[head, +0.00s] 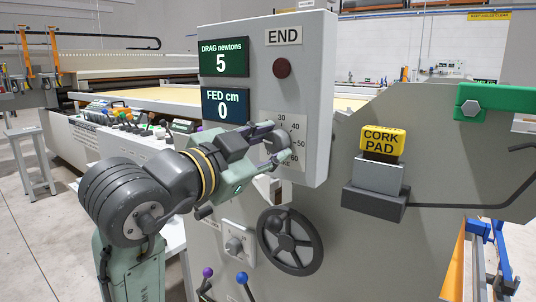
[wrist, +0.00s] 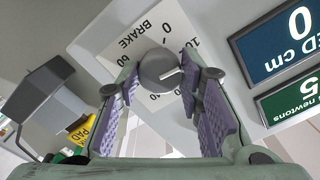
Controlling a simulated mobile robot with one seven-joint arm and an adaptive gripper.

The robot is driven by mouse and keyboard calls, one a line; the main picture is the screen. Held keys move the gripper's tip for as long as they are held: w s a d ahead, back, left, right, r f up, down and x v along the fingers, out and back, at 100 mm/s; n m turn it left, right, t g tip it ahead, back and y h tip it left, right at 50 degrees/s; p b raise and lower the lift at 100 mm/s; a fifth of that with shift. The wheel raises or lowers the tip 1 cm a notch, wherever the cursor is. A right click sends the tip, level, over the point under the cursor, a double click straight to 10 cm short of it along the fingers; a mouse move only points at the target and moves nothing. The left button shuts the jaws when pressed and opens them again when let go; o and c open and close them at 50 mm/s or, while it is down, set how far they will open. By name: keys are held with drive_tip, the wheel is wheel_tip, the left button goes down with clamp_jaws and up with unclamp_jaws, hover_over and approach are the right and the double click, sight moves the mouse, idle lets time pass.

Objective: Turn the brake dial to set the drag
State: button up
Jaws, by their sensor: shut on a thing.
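The brake dial (wrist: 160,70) is a round grey knob with a white pointer line, on a pale scale plate (wrist: 106,45) marked BRAKE. In the wrist view the knob sits between the purple ribbed pads of my gripper (wrist: 161,76), which is shut on it. In the head view my gripper (head: 274,139) reaches the scale plate (head: 290,120) from the left and covers part of the dial. Marks 30 to 60 show there at the plate's right side. The drag display (head: 223,59) reads 5 newtons.
The display below (head: 225,104) reads FED cm 0. A dark red round button (head: 282,68) sits under END. Below the dial are a dark handwheel (head: 290,241) and a small knob (head: 235,246). A yellow cork pad block (head: 383,140) stands on a bracket at right.

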drive_tip(key=shift+m+b, duration=0.7)
drive_tip(key=shift+m, duration=1.2)
drive_tip(key=o, duration=1.2)
drive_tip(key=shift+c, duration=0.2)
drive_tip(key=v, duration=1.2)
